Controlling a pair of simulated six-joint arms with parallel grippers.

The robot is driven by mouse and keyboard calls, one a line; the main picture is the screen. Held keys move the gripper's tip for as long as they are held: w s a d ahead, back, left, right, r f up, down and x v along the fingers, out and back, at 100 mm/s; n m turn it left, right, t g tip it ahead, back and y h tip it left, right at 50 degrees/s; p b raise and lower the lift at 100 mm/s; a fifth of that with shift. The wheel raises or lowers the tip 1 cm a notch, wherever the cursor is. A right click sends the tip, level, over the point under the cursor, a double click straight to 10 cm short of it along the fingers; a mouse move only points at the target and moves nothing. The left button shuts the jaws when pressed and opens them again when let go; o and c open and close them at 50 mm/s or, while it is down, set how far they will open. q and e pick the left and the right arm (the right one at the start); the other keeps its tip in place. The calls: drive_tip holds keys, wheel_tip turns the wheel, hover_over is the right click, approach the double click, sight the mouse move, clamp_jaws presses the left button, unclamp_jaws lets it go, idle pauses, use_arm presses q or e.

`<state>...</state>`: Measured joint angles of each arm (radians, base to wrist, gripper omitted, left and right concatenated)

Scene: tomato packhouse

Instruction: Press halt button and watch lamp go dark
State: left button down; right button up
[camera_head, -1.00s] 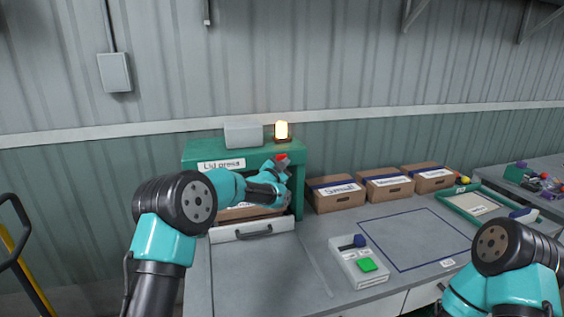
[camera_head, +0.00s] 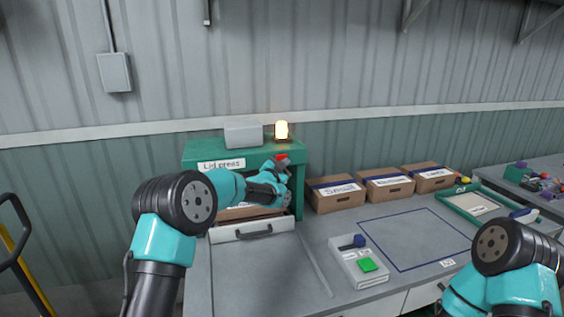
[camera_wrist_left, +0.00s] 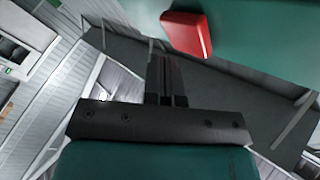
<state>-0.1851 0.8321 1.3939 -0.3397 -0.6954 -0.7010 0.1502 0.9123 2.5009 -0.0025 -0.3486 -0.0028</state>
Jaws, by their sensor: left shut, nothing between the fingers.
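The red halt button (camera_head: 282,158) is on the front of the green lid press (camera_head: 190,153), near its top right. It also shows as a red block in the left wrist view (camera_wrist_left: 188,33). The lamp (camera_head: 281,130) on top of the press glows bright yellow-white. My left gripper (camera_head: 286,172) is just below the button, partly hiding the press front. In the left wrist view its fingers (camera_wrist_left: 165,65) are together and empty, with the button beyond and to the right of the tips. I cannot tell whether they touch it. My right gripper is out of view.
A grey box (camera_head: 244,133) stands on the press beside the lamp. Several labelled cartons (camera_head: 337,200) line the back of the bench to the right. A control box with a green button (camera_head: 367,265) sits on the bench, left of a blue-outlined area (camera_head: 420,240) that is clear.

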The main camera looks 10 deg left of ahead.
use_arm(q)
drive_tip(key=shift+w, duration=0.1)
idle(0.3)
drive_tip(key=shift+w+a, duration=0.15)
drive_tip(key=shift+w, duration=0.1)
drive_tip(key=shift+w+a, duration=0.2)
drive_tip(key=shift+w, duration=0.3)
idle(0.9)
drive_tip(key=shift+s, duration=0.15)
drive_tip(key=shift+s+d, duration=0.35)
drive_tip(key=shift+s, duration=0.4)
drive_tip(key=s, duration=0.1)
drive_tip(key=s+d, duration=0.1)
drive_tip(key=s, duration=0.1)
drive_tip(key=s+d, duration=0.1)
drive_tip(key=shift+s, duration=0.25)
idle(0.6)
idle(0.4)
